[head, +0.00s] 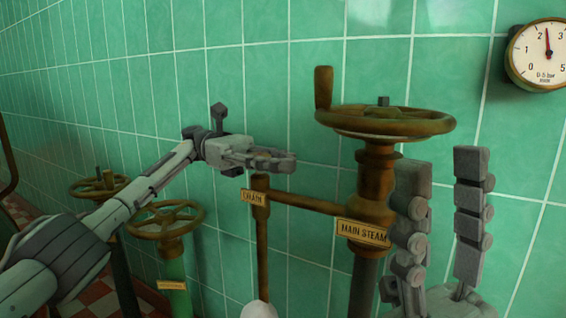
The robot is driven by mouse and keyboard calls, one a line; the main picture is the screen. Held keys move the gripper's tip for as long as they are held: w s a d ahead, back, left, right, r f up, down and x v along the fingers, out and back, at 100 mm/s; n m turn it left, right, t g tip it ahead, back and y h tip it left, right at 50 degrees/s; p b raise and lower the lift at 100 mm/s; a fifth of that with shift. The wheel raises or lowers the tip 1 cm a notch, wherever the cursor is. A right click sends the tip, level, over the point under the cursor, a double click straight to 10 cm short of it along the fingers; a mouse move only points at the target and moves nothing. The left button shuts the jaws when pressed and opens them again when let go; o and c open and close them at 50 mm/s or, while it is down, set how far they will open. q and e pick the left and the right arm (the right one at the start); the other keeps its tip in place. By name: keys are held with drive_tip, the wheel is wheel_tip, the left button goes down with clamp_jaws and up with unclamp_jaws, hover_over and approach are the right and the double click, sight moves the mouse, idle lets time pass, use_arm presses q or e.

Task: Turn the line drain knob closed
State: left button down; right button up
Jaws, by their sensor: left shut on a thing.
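A small tag reading DRAIN (255,198) sits at the top of a thin brass drain pipe (262,240), which joins the main pipe by a side branch (305,202). My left gripper (278,160) is just above this tag, its fingers pointing right. It is shut on the drain knob, which its fingers hide almost wholly, so I cannot tell how far the knob is turned. My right gripper (442,167) is at the lower right with two fingers upright and well apart. It is open and empty, in front of the wall.
A large brass handwheel (385,122) with an upright handle stands above the MAIN STEAM tag (362,233), between my grippers. Two smaller handwheels, one nearer (165,220) and one farther (100,186), stand at left. A gauge (540,55) hangs on the green tiled wall.

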use_arm(q)
drive_tip(key=shift+w+f, duration=0.1)
drive_tip(key=shift+w, duration=0.1)
idle(0.6)
drive_tip(key=c, duration=1.2)
unclamp_jaws()
wheel_tip(320, 180, up, 10)
